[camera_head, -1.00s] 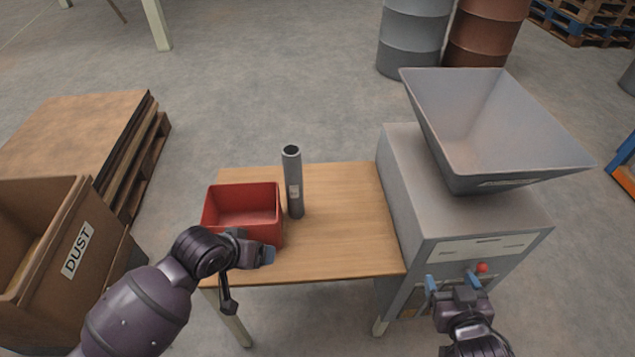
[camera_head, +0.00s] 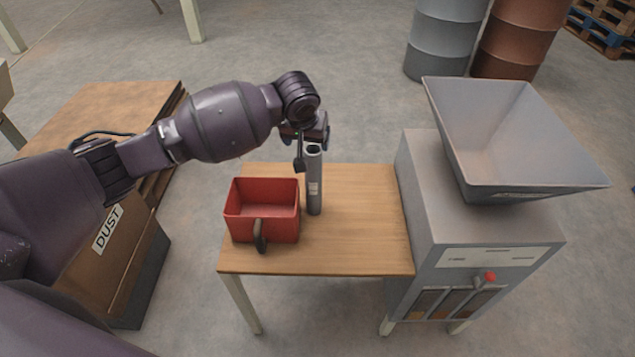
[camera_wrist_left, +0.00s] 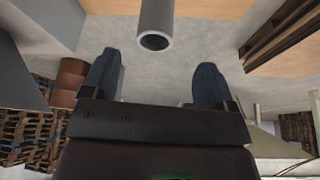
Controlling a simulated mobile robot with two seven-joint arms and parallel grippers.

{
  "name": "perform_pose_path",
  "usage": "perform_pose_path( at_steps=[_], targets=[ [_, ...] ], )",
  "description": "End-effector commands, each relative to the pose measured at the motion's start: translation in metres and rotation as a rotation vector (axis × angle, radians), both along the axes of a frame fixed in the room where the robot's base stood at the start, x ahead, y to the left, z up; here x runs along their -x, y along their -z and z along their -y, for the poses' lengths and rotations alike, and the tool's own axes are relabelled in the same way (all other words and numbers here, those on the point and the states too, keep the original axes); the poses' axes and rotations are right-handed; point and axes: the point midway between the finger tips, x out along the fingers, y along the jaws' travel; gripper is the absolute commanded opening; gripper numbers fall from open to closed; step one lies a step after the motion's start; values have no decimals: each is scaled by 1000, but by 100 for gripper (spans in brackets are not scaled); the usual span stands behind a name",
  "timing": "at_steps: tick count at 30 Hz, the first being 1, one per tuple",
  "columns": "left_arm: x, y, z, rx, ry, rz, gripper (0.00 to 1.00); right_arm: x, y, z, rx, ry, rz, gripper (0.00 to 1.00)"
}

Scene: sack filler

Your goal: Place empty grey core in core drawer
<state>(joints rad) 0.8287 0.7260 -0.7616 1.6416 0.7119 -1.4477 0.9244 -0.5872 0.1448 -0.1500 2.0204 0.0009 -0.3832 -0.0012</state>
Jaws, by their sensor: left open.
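The grey core (camera_head: 314,190) stands upright on the wooden table, just right of the red box. My left gripper (camera_head: 310,138) is at the top of the core. In the left wrist view its two fingers (camera_wrist_left: 157,78) are apart and empty, with the tube's end just beyond them, between their lines. I cannot tell for sure which part is the core drawer. My right gripper is not in view.
The red box (camera_head: 234,222) with a dark handle (camera_head: 261,236) stands on the table (camera_head: 365,220). The grey machine (camera_head: 425,205) with its hopper (camera_head: 495,130) stands at the table's right edge. A DUST carton (camera_head: 125,260) is on the left. The table's right half is clear.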

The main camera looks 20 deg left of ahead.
Motion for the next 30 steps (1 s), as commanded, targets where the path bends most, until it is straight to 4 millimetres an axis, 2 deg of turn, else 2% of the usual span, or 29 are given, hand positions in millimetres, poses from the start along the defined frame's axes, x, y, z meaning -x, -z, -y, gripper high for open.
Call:
perform_pose_path(
  at_steps=[1, 6, 14, 24, 30],
  targets=[
    [-2, 13, 0, 0, 0, -6, 80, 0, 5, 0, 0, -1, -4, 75],
    [-11, 33, 0, 1, 1, -4, 80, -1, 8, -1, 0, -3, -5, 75],
    [-16, 42, 1, 0, 3, -1, 80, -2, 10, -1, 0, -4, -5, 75],
    [-32, 83, 3, 0, 2, -4, 80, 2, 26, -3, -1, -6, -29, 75],
    [-35, 86, 2, 0, 2, 0, 80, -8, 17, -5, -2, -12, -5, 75]
  ],
)
